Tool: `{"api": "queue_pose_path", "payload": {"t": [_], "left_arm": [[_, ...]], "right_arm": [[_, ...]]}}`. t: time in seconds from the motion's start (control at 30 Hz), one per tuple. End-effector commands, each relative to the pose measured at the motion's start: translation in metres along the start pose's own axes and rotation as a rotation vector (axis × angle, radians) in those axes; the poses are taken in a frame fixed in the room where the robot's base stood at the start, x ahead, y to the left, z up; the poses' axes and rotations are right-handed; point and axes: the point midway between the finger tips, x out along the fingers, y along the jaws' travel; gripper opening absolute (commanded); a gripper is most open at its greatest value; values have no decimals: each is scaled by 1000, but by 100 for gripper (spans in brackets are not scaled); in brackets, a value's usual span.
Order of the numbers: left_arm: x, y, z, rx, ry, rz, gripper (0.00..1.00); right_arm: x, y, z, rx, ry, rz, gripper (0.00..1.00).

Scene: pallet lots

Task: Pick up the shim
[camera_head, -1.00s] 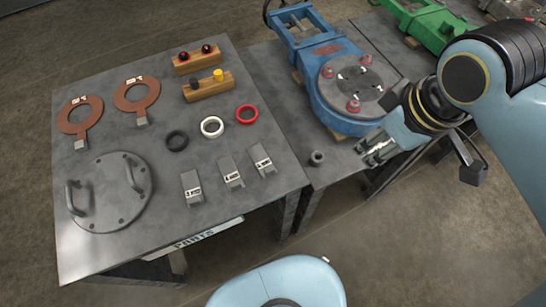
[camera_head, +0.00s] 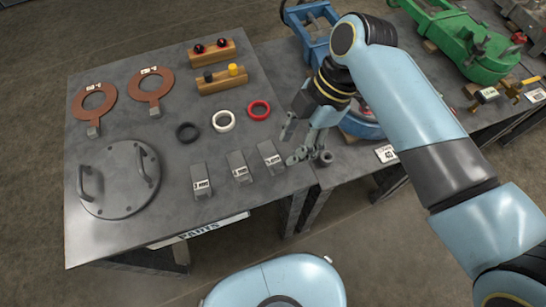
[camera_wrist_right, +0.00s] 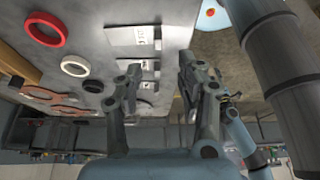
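Three grey metal shims with small white labels lie in a row near the front right of the parts table: the left shim (camera_head: 201,181), the middle shim (camera_head: 238,165) and the right shim (camera_head: 270,156). Their labels are too small to read surely. My right gripper (camera_head: 293,145) is open and empty, just right of the right shim and above the table's edge. In the right wrist view the open fingers (camera_wrist_right: 160,72) are spread, with the nearest shim (camera_wrist_right: 128,36) beyond and to their left. My left gripper is not in view.
The parts table (camera_head: 120,235) also holds black (camera_head: 187,132), white (camera_head: 223,121) and red (camera_head: 259,110) rings, a round handled cover (camera_head: 118,180), copper gaskets and wooden blocks. A small dark cylinder (camera_head: 325,157) stands close right of my gripper. A blue valve (camera_head: 310,42) is behind my arm.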

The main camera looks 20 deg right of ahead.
Motion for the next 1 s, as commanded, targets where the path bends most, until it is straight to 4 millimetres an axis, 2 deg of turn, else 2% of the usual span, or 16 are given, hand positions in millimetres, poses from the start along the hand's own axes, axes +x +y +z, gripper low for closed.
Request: {"api": "queue_pose_path", "payload": {"t": [0.03, 0.27, 0.53, 0.83, 1.0], "left_arm": [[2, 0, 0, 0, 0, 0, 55], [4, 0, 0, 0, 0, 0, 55], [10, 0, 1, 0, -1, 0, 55], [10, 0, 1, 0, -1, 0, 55], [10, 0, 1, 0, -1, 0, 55]], "right_arm": [[10, 0, 0, 1, 1, -2, 38], [30, 0, 1, 2, -1, -1, 38], [70, 2, 2, 3, -1, 0, 38], [77, 2, 2, 3, -3, 2, 38], [76, 2, 2, 3, -3, 1, 18]]}}
